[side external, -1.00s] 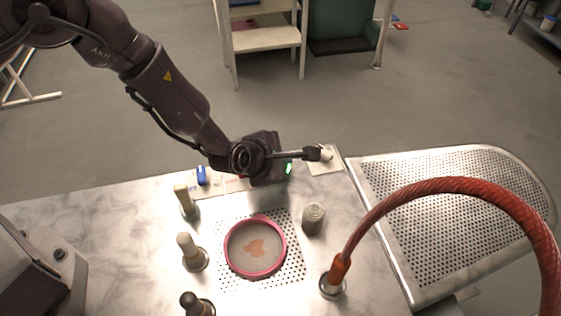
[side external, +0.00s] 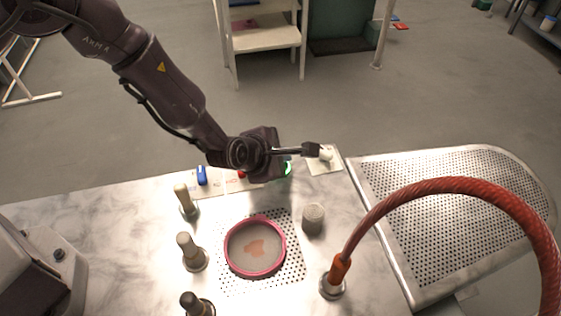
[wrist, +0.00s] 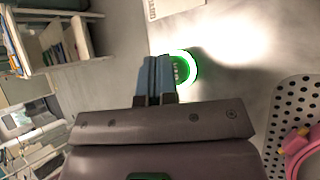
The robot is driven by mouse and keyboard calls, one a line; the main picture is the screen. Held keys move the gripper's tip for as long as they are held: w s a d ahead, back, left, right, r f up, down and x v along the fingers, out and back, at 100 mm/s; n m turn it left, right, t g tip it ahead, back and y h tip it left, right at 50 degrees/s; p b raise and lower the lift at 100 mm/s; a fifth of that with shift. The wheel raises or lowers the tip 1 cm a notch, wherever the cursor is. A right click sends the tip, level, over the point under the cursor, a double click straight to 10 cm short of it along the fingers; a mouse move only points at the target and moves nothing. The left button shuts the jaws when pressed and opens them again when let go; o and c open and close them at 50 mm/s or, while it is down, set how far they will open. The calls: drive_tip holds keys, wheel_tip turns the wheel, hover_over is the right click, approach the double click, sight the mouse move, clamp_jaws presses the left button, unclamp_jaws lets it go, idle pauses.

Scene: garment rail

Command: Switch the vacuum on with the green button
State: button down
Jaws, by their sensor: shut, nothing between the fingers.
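The green button (wrist: 181,66) shows in the wrist view as a round button with a bright glowing green ring and lettering on its face. In the side external view only its lit right edge (side external: 288,168) shows, beside my gripper's dark housing, which hides the rest. My gripper (wrist: 155,66) is shut and empty. Its blue-grey fingertips lie just left of the button's centre in the wrist view, overlapping the ring's left edge. I cannot tell whether they touch it. In the side external view the fingertips are hidden behind the housing.
A red button (side external: 241,174) and a blue switch (side external: 202,175) sit left of the gripper along the back edge. Several posts, a pink hoop (side external: 230,262) on a perforated patch, and a grey cylinder (side external: 313,219) stand nearer. A red hose (side external: 447,186) arches at right.

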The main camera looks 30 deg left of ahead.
drive_tip(key=shift+r, duration=2.75)
